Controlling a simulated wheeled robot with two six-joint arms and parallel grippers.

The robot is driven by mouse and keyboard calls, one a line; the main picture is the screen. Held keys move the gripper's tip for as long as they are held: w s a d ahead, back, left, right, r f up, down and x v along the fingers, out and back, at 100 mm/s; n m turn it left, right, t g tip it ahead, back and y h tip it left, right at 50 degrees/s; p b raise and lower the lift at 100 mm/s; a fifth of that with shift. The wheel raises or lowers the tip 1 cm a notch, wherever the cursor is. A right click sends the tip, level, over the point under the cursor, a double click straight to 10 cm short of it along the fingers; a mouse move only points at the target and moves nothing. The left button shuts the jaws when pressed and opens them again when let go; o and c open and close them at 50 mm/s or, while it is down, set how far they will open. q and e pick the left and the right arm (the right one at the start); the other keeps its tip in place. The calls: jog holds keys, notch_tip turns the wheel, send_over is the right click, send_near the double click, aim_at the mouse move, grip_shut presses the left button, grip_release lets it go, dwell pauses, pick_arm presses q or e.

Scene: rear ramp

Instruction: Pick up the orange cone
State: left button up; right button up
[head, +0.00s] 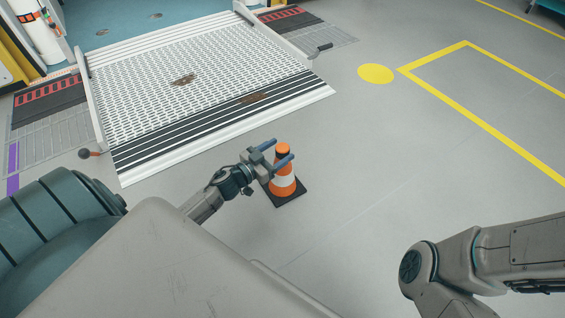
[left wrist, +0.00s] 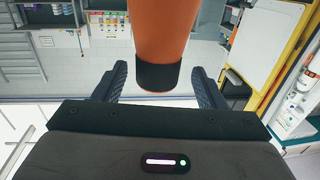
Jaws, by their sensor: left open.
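The orange cone (head: 285,187) stands upright on the grey floor on its black square base, with a white band and a black top. My left gripper (head: 277,153) is at its upper part, with the two fingers on either side of the top. In the left wrist view, the cone's orange upper body (left wrist: 162,28) and black tip come in from the top edge. The tip lies between the spread fingers of my left gripper (left wrist: 158,84), with gaps on both sides. My left gripper is open. My right gripper is out of view; only part of that arm shows.
A metal ramp (head: 190,85) with a striped lower edge lies behind the cone to the left. A yellow disc (head: 376,74) and yellow floor lines (head: 490,129) mark the floor at right. The floor around the cone is clear.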

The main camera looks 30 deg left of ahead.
aim_at(287, 147)
pick_arm(q)
jog(key=shift+b+x, duration=0.3)
jog(key=shift+x, duration=1.55)
jog(key=shift+d+f, duration=0.15)
jog(key=shift+s, duration=0.1)
grip_shut()
